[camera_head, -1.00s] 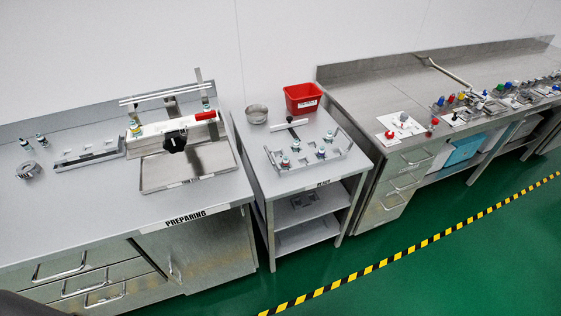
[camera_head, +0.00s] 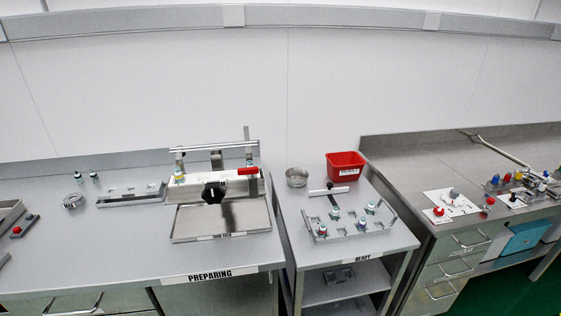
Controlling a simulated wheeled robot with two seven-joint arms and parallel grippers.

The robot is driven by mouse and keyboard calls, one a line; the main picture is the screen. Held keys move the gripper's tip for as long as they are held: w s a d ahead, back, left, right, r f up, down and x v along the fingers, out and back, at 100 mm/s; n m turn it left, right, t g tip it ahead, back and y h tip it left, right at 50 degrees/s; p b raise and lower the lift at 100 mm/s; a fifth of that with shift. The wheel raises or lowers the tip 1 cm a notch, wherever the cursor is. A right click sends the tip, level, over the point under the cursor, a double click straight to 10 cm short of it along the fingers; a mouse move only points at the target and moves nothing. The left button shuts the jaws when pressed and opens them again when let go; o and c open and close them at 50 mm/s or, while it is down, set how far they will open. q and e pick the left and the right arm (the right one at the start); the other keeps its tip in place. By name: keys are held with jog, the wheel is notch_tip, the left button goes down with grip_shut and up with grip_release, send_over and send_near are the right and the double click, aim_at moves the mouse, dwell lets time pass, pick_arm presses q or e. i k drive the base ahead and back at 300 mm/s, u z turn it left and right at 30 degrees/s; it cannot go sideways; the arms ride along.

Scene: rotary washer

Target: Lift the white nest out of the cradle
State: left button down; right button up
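A white block, which looks like the white nest (camera_head: 190,190), sits in a metal stand, which looks like the cradle (camera_head: 216,160), on the PREPARING bench. A black knob (camera_head: 213,193) is on its front and a red handle (camera_head: 248,171) is at its right end. A small vial (camera_head: 179,176) shows at its left end. A shallow metal tray (camera_head: 255,217) lies in front of and below it. How the nest is held in the stand is too small to tell. Neither of my grippers is in view.
The PREPARING bench (camera_head: 130,240) has a grey rack (camera_head: 130,194), a metal ring (camera_head: 72,201) and two small vials at left. A READY table (camera_head: 400,237) at right holds a red bin (camera_head: 345,166), a metal bowl (camera_head: 297,177) and a rack with several vials. A steel counter (camera_head: 420,170) stands further right.

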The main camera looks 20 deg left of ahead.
aim_at(230, 175)
jog(key=z, duration=2.2)
jog(key=k, duration=1.35)
jog(key=u, duration=1.4)
